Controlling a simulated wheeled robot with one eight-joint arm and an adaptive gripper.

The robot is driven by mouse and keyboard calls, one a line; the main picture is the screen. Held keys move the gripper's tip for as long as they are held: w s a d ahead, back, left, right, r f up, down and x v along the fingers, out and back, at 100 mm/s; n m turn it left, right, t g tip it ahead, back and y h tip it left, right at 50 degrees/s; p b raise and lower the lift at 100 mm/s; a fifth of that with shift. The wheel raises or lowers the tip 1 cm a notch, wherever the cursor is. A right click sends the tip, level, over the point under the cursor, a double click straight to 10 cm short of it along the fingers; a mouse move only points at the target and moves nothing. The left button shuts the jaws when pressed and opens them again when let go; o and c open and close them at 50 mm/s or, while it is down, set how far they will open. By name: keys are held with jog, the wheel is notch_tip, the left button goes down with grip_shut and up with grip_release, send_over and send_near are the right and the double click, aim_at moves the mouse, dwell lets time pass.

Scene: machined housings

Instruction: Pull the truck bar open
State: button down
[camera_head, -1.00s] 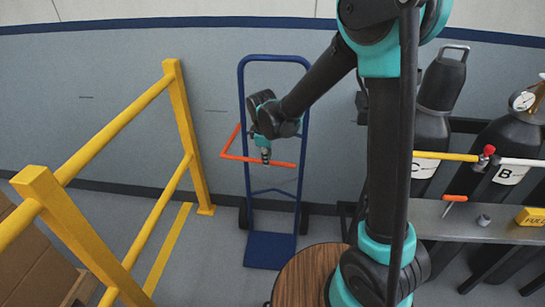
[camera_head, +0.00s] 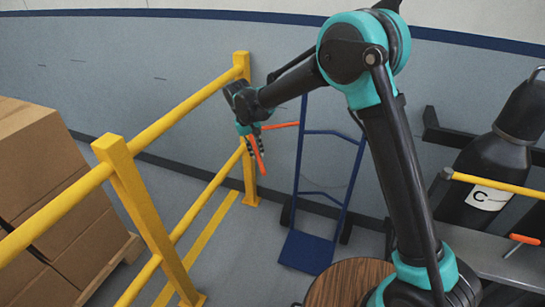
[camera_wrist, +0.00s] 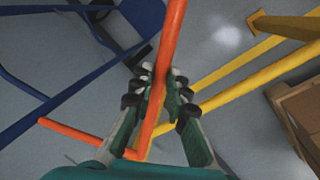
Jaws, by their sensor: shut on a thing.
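The truck bar is an orange angled bar (camera_head: 282,126) on the blue hand truck (camera_head: 307,252). One arm of the bar stands out to the left of the truck frame, and another slants down from my gripper. My gripper (camera_head: 256,147) is shut around this slanting arm, left of the truck and close to the yellow railing. In the wrist view, the bar (camera_wrist: 171,35) runs between the fingers of my gripper (camera_wrist: 163,76), and its other orange arm (camera_wrist: 72,136) leads off towards the blue frame at left. The bar's joint with the truck is not clear.
A yellow railing (camera_head: 130,185) stands at left, its far post just behind my gripper. Stacked cardboard boxes (camera_head: 45,165) are beyond it. A wooden round top (camera_head: 345,280) is in front. A gas cylinder (camera_head: 490,165) and yellow bar (camera_head: 490,184) are at right.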

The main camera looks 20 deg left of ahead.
jog(key=shift+m, duration=0.9)
jog(key=shift+w+a, duration=0.3)
jog(key=shift+a, duration=0.45)
jog(key=shift+w+a, duration=0.3)
jog(key=shift+a, duration=0.45)
jog(key=shift+w+a, duration=0.3)
jog(key=shift+a, duration=0.45)
jog(key=c, duration=1.5)
grip_release()
jog(key=v, duration=1.2)
jog(key=shift+w, duration=0.25)
jog(key=shift+w, duration=0.1)
